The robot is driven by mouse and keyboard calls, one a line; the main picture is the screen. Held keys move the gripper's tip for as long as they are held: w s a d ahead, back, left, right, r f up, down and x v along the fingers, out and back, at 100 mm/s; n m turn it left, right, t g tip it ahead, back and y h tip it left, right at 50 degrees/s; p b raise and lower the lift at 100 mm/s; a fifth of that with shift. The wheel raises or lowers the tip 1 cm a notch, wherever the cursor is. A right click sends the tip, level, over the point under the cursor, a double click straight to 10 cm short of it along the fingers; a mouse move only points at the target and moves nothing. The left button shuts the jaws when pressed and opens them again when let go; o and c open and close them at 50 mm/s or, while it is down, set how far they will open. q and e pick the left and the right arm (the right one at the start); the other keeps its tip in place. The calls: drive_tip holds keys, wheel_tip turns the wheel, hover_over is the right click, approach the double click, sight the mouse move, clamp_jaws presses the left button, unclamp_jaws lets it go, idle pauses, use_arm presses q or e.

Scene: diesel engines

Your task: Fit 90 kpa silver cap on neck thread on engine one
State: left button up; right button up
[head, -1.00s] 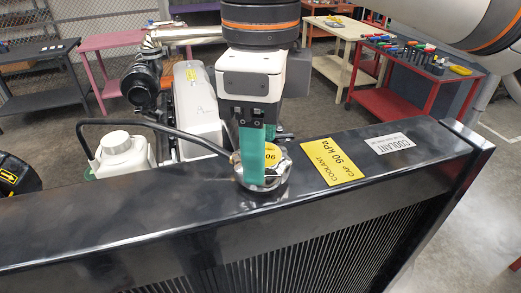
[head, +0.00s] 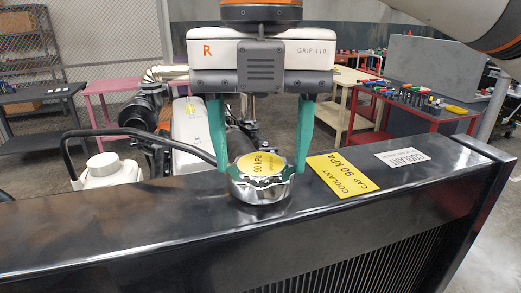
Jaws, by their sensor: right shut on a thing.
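The silver cap (head: 260,188) with a yellow "90 kPa" disc on top sits at the filler neck on the black radiator top tank (head: 130,222). The neck thread is hidden under the cap, so I cannot tell how far it is engaged. My right gripper (head: 259,172), marked "R", points down from above. Its two green fingers stand on the left and right sides of the cap and are shut on it. My left gripper is not in view.
A yellow "COOLANT CAP 90 kPa" label (head: 341,175) and a white coolant label (head: 402,158) lie right of the cap. A black hose (head: 140,131) runs to the neck from the left, near a white-capped reservoir (head: 104,170). A red cart (head: 414,112) with small parts stands behind.

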drive_tip(key=shift+f, duration=0.2)
drive_tip(key=o, duration=1.5)
drive_tip(key=shift+r, duration=0.1)
drive_tip(key=shift+c, duration=0.6)
